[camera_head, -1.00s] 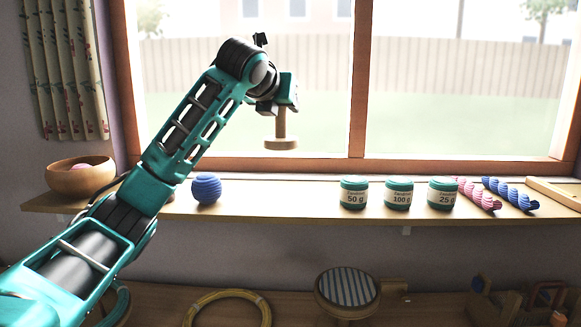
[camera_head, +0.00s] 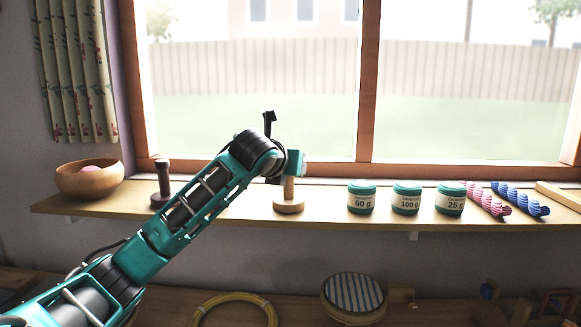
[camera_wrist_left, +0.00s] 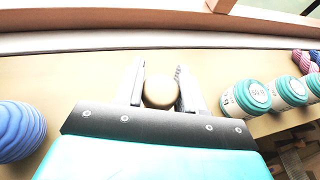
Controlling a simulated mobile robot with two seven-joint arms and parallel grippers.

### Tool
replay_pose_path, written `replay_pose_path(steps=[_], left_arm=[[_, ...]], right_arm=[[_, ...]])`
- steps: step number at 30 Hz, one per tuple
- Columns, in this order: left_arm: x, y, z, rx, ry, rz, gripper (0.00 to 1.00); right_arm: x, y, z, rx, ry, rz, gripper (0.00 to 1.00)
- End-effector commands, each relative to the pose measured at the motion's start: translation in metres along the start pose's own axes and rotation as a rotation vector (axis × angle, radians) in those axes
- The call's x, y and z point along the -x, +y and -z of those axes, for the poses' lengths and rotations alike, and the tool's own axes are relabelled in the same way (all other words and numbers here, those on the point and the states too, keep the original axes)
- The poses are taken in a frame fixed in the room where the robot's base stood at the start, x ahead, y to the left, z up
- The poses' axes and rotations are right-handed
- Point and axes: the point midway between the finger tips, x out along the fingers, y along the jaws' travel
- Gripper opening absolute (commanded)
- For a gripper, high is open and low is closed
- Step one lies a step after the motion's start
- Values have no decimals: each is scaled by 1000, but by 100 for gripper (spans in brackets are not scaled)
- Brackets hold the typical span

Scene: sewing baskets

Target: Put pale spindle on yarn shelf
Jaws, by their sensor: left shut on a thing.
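The pale spindle (camera_head: 289,206) is upright at the yarn shelf (camera_head: 240,208), its round base at the shelf's surface, left of the jars. Whether the base touches the shelf is hard to tell. My left gripper (camera_head: 290,172) is shut on the spindle's upper part. In the left wrist view the spindle's round top (camera_wrist_left: 160,92) sits between the two fingers (camera_wrist_left: 160,86). A dark spindle (camera_head: 162,184) stands further left on the shelf, partly behind my arm. My right gripper is not in view.
Several things share the shelf: a wooden bowl (camera_head: 90,180), labelled jars (camera_head: 362,198), and pink (camera_head: 488,202) and blue (camera_head: 520,200) twisted skeins. A blue yarn ball (camera_wrist_left: 18,132) shows in the left wrist view. Below are a yellow hoop (camera_head: 232,300) and a striped round stool (camera_head: 353,295).

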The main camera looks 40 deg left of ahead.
Motion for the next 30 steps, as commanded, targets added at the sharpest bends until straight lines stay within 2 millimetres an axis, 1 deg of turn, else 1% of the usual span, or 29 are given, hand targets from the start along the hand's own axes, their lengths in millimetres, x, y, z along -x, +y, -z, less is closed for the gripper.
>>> replay_pose_path(steps=[7,8,15,25,29,30], left_arm=[[-1,0,2,-1,-1,0,0],[-1,0,2,-1,-1,0,40],[-1,0,2,0,0,0,63],[2,0,-1,0,0,0,64],[17,0,-1,-3,-2,0,64],[23,1,-1,-4,-3,-1,64]], right_arm=[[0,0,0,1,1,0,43],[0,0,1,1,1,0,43],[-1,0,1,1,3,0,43],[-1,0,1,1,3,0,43],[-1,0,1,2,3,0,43],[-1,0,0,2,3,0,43]])
